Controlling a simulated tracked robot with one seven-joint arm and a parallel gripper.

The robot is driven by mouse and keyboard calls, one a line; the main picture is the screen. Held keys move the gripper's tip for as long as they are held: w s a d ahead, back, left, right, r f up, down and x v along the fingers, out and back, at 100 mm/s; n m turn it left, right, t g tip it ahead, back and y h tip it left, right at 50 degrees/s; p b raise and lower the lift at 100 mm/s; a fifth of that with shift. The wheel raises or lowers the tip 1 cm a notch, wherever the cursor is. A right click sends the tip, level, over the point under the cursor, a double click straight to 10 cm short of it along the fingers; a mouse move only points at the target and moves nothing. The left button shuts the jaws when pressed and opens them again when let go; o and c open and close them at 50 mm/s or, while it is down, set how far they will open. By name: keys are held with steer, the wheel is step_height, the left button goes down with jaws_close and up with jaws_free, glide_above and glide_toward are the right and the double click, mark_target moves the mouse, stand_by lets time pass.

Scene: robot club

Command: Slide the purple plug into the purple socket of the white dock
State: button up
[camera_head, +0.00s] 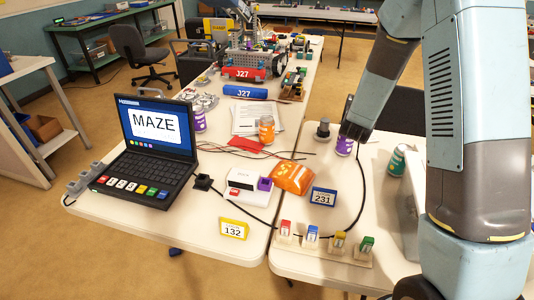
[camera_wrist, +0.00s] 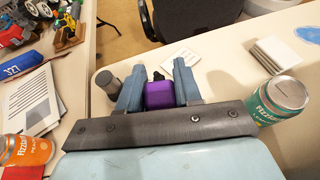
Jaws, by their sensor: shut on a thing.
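My gripper (camera_head: 347,142) is over the right-hand table, behind and right of the dock. In the wrist view its two blue-grey fingers (camera_wrist: 158,92) are shut on the purple plug (camera_wrist: 160,96), a small block with a black part at its far end. The plug also shows in the head view (camera_head: 345,147), partly hidden by the gripper. A black cable (camera_head: 361,200) runs from near it across both tables. The white dock (camera_head: 240,192) sits on the left table, with the purple socket (camera_head: 265,184) at its right side. Plug and socket are well apart.
An orange bag-like thing (camera_head: 290,178) and a blue 231 sign (camera_head: 322,197) lie between gripper and dock. A grey cylinder (camera_head: 323,131) stands beside the gripper. A green can (camera_wrist: 285,97) is to its right. An orange can (camera_head: 266,130) and laptop (camera_head: 155,130) stand left.

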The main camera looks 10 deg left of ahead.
steer(key=shift+s+a+f+n+y, duration=0.35)
steer(key=shift+s+a+f, duration=0.9)
steer(key=shift+s+a, duration=3)
steer(key=shift+s+a+f+n+y, duration=0.4)
steer(key=shift+s+a+f, duration=1.55)
steer(key=shift+a, duration=3.75)
steer(key=shift+s+a+f+n+y, duration=0.35)
steer(key=shift+s+a+f, duration=0.2)
steer(key=shift+s+a, duration=4)
steer(key=shift+w+a+f, duration=0.2)
steer(key=shift+a+f, duration=0.05)
steer(key=shift+f, duration=0.5)
steer(key=shift+w+a+f, duration=0.15)
steer(key=shift+a+f, duration=0.05)
steer(key=shift+f, duration=0.5)
steer(key=o, duration=1.5)
steer(key=shift+o, duration=0.2)
steer(key=shift+r, duration=0.1)
step_height(320, 180, up, 7)
